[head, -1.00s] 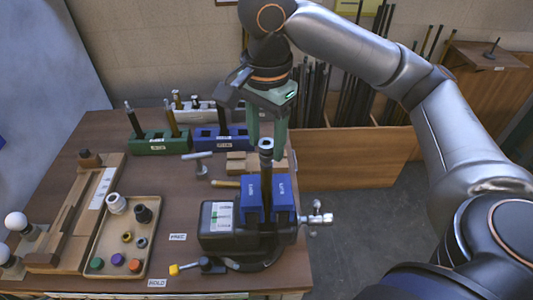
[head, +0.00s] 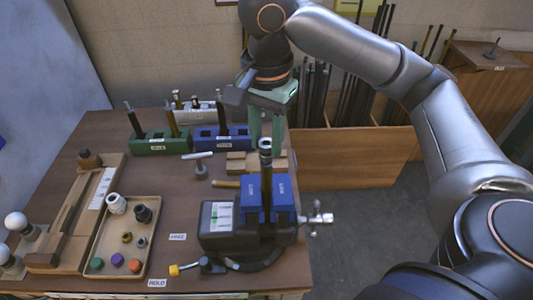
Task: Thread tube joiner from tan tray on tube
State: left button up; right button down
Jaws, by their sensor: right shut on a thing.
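The dark tube (head: 266,180) stands upright, clamped between the blue jaws of the vise. A small grey collar, which looks like the tube joiner (head: 265,146), is at the tube's top end. I cannot tell how far it is over the tube. My right gripper (head: 266,133) points down with its green fingers at the tube top. It is shut on the joiner, though the contact is hard to see. The tan tray (head: 97,262) at the left holds a white ring, a black part, small rings and coloured caps. My left gripper is not in view.
The vise (head: 222,218) has a handle (head: 318,218) sticking out past the table's right edge. Green (head: 158,143) and blue (head: 222,139) holders stand behind, with rods in the green one. A wooden block (head: 242,163) lies behind the tube. The table between tray and vise is mostly clear.

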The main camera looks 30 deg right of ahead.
jog(key=shift+m, duration=0.4)
jog(key=c, duration=1)
grip_release()
jog(key=shift+m, duration=0.3)
jog(key=o, duration=0.5)
jog(key=shift+o, duration=0.2)
jog(key=shift+r, duration=0.1)
notch_tip(320, 180, up, 12)
jog(key=shift+r, duration=0.2)
jog(key=shift+s, duration=0.15)
